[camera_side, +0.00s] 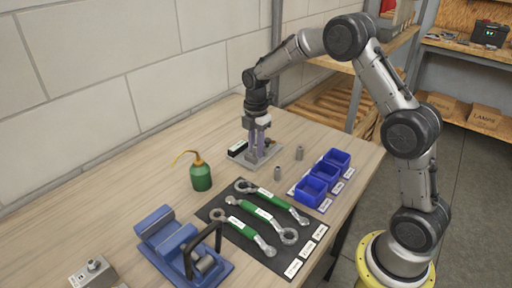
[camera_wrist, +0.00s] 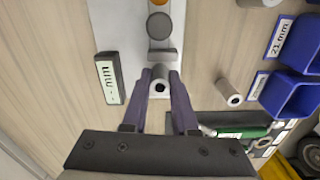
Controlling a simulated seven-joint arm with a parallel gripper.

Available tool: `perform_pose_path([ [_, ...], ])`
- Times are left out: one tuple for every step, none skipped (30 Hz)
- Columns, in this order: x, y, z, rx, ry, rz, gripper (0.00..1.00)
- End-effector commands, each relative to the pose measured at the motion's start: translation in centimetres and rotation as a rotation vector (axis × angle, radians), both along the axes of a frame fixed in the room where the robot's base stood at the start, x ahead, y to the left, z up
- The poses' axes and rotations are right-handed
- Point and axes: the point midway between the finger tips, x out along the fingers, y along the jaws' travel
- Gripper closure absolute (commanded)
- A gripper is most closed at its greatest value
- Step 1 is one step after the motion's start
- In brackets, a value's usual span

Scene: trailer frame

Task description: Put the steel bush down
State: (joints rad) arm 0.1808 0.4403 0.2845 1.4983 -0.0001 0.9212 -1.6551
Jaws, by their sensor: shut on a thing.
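My gripper (camera_side: 259,154) is over the grey gauge plate (camera_side: 238,158), pointing down. In the wrist view my gripper (camera_wrist: 160,80) is shut on a steel bush (camera_wrist: 160,88), a small grey cylinder with a dark hole, between its purple fingers. The bush is next to a grey jaw block (camera_wrist: 162,54) on the gauge plate (camera_wrist: 130,25). I cannot tell whether it touches the plate. In the side view the fingers largely hide it. A black readout (camera_wrist: 108,78) beside it shows dashes and "mm".
Two other bushes (camera_side: 299,153) (camera_side: 277,173) stand on the wooden bench, right of the gauge. Three blue bins (camera_side: 311,190) with labels are further right. A green oil can (camera_side: 201,177), wrenches on a dark mat (camera_side: 215,204) and a blue vise-like fixture (camera_side: 160,235) are nearer.

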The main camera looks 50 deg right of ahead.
Motion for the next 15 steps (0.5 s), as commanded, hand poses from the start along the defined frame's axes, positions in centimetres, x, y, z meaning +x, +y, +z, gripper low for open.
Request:
perform_pose_path([
  [0.05,0.00,-0.08,0.000,-0.002,0.000,1.00],
  [0.06,-0.02,-0.06,0.000,-0.003,0.000,1.00],
  [0.07,-0.02,-0.03,0.000,-0.003,0.000,1.00],
  [0.06,-0.02,-0.03,0.000,-0.003,0.000,1.00],
  [0.06,-0.02,-0.02,0.000,-0.003,0.000,1.00],
  [0.06,-0.01,-0.02,0.000,-0.003,0.000,1.00],
  [0.06,-0.01,-0.03,0.000,-0.003,0.000,1.00],
  [0.05,0.00,-0.07,0.000,-0.003,0.000,1.00],
  [0.05,0.00,-0.17,0.000,-0.003,0.000,1.00],
  [0.05,0.00,-0.26,0.000,-0.003,0.000,1.00],
  [0.06,-0.01,-0.34,0.000,-0.003,0.000,1.00],
  [0.06,-0.01,-0.37,0.000,-0.003,0.000,0.70],
  [0.06,-0.01,-0.36,0.000,-0.003,0.000,0.64],
  [0.06,-0.01,-0.36,0.000,-0.003,0.000,0.59],
  [0.05,0.00,-0.36,0.000,-0.003,0.000,0.52],
])
